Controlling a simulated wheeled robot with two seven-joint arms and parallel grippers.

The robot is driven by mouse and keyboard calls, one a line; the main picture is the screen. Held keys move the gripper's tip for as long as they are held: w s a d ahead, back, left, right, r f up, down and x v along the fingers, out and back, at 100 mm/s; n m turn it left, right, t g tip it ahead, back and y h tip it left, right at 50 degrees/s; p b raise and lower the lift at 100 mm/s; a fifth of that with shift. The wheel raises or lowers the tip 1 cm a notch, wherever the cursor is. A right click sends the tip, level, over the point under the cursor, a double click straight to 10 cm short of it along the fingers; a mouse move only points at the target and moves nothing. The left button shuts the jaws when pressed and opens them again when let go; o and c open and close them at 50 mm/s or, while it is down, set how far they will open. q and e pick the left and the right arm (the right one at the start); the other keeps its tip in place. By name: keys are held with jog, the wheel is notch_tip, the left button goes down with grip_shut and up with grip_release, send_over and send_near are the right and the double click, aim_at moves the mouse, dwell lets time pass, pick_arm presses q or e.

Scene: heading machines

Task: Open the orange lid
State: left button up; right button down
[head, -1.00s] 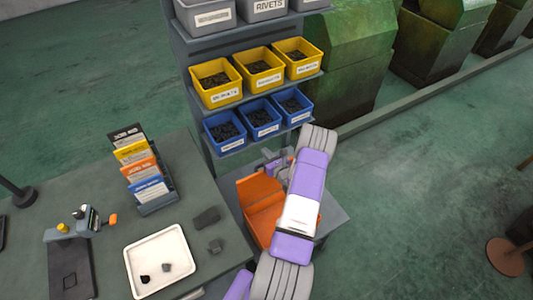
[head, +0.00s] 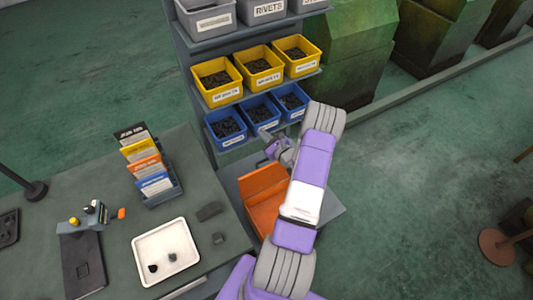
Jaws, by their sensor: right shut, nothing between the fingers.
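The orange lid (head: 262,182) belongs to an orange box on a low grey surface, just right of the workbench. Two orange faces show, a back one and a lower front one, meeting at a crease. My right forearm covers the box's right side, so I cannot tell fully how far the lid stands open. My right gripper (head: 268,137) is shut and empty. It is above and behind the orange lid, in front of the blue bins, and appears apart from the lid. My left gripper is not in view.
Blue bins (head: 226,127) and yellow bins (head: 217,80) stand on the shelf rack close behind my right gripper. The workbench (head: 120,225) at left holds a white tray (head: 165,252) and a card rack (head: 160,190). Open floor (head: 420,200) lies to the right.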

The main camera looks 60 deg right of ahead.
jog(key=w+a+n+t+y+b, duration=0.15)
jog(key=n+y+b, duration=0.25)
jog(key=n, duration=0.4)
jog(key=w+a+n+y+b, duration=0.2)
jog(key=n+y+b, duration=0.1)
jog(key=n, duration=0.5)
jog(key=n+g+b, duration=1.1)
jog(key=n+b, duration=0.5)
jog(key=n, duration=1.7)
send_near(264, 161)
notch_tip(264, 161, up, 3)
jog(key=a, duration=0.2)
jog(key=shift+y, duration=0.3)
jog(key=x, duration=0.3)
jog(key=b+x, duration=0.1)
jog(key=x, duration=0.2)
jog(key=b+x, duration=0.1)
jog(key=x, duration=0.2)
jog(key=shift+s+d+f, duration=0.2)
jog(key=shift+s, duration=0.1)
